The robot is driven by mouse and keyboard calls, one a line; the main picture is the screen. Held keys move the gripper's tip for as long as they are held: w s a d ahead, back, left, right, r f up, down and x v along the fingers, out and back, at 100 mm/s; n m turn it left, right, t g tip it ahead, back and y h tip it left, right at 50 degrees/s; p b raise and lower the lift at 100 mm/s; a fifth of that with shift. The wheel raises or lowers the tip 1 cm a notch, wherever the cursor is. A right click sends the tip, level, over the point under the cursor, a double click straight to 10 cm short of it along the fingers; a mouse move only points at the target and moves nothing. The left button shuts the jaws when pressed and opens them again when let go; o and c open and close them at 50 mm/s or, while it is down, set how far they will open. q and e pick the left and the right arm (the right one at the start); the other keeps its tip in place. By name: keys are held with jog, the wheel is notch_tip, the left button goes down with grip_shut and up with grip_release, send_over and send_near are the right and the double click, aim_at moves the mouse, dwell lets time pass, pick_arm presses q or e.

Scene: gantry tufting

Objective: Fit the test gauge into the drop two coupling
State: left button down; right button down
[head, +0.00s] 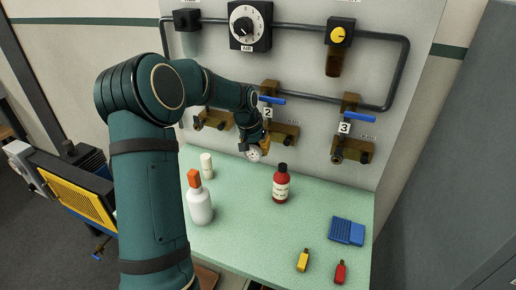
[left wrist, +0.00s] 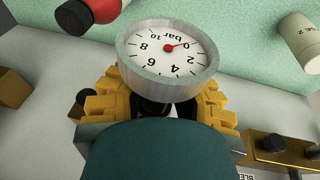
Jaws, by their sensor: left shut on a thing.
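The test gauge (left wrist: 160,58) has a round white dial marked in bar and a grey metal rim. In the left wrist view its red needle lies near 0. My left gripper (left wrist: 158,98) is shut on the gauge, with yellow fingers on both sides of it. In the head view the gripper (head: 262,142) holds the gauge (head: 254,154) just in front of drop two (head: 286,132), a brass block under the 2 label and a blue lever. My gripper and arm partly hide drop two, so I cannot tell whether the gauge touches its coupling. My right gripper is not in view.
Drop three (head: 352,148) is on the panel to the right. On the green bench top (head: 310,215) stand a red bottle (head: 281,184), a white bottle with orange cap (head: 199,205) and a cream cylinder (head: 207,166).

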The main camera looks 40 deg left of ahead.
pick_arm(q)
jog(key=shift+r, duration=0.1)
jog(key=c, duration=0.8)
grip_release()
jog(key=shift+c, duration=0.2)
jog(key=shift+s, duration=0.1)
jog(key=v, duration=1.2)
